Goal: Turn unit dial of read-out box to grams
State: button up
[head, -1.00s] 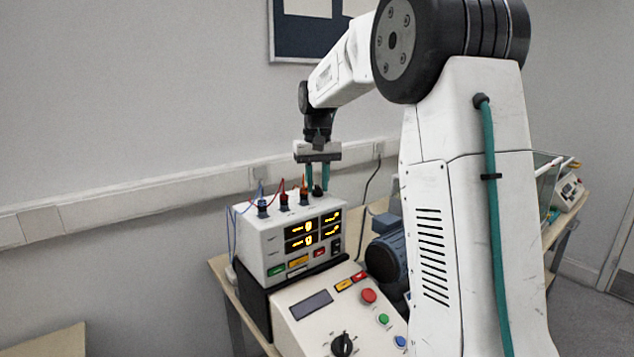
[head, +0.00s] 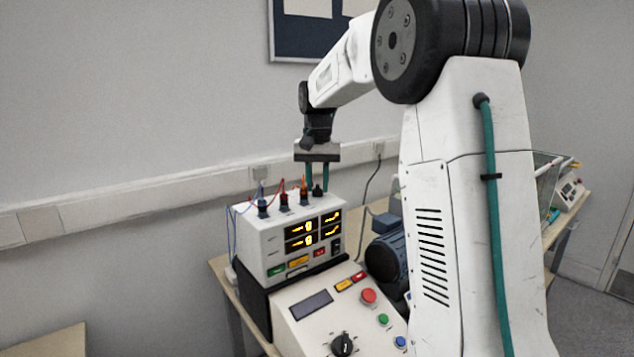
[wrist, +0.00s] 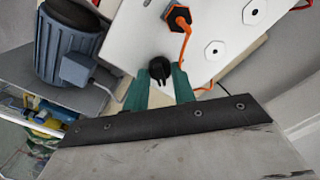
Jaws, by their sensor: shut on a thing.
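The read-out box (head: 290,235) is a white instrument with lit amber displays on its front. Its unit dial (head: 317,191) is a small black knob at the right end of the top face. In the wrist view the dial (wrist: 160,70) shows between the two teal fingers. My gripper (head: 318,184) points down from above and is shut on the dial. The dial's markings are too small or hidden to read, so I cannot tell which unit it points to.
Orange, red and blue leads (head: 303,189) plug into the box top just left of my gripper. A sloped control panel (head: 325,318) with buttons and a black knob stands in front. A blue motor (head: 387,253) sits to the right. The wall trunking (head: 150,190) runs behind.

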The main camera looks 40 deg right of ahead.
aim_at(317, 185)
jog(key=o, duration=1)
jog(key=shift+r, duration=0.1)
notch_tip(317, 185, up, 8)
jog(key=shift+f, duration=0.15)
jog(key=s+a+n, duration=0.2)
jog(key=s+a, duration=0.6)
jog(key=s, duration=0.1)
jog(key=s+a+f+n, duration=0.2)
jog(key=s+a+f, duration=0.1)
jog(key=s, duration=0.5)
jog(key=s+a+f+n+t, duration=0.1)
jog(key=s+a+f, duration=0.3)
jog(key=s, duration=0.5)
jog(key=s+a+f+n, duration=0.2)
jog(key=s+a+f, duration=0.2)
jog(key=s, duration=0.5)
jog(key=shift+s+f+n, duration=0.15)
jog(key=shift+f+n, duration=0.25)
jog(key=shift+f, duration=0.35)
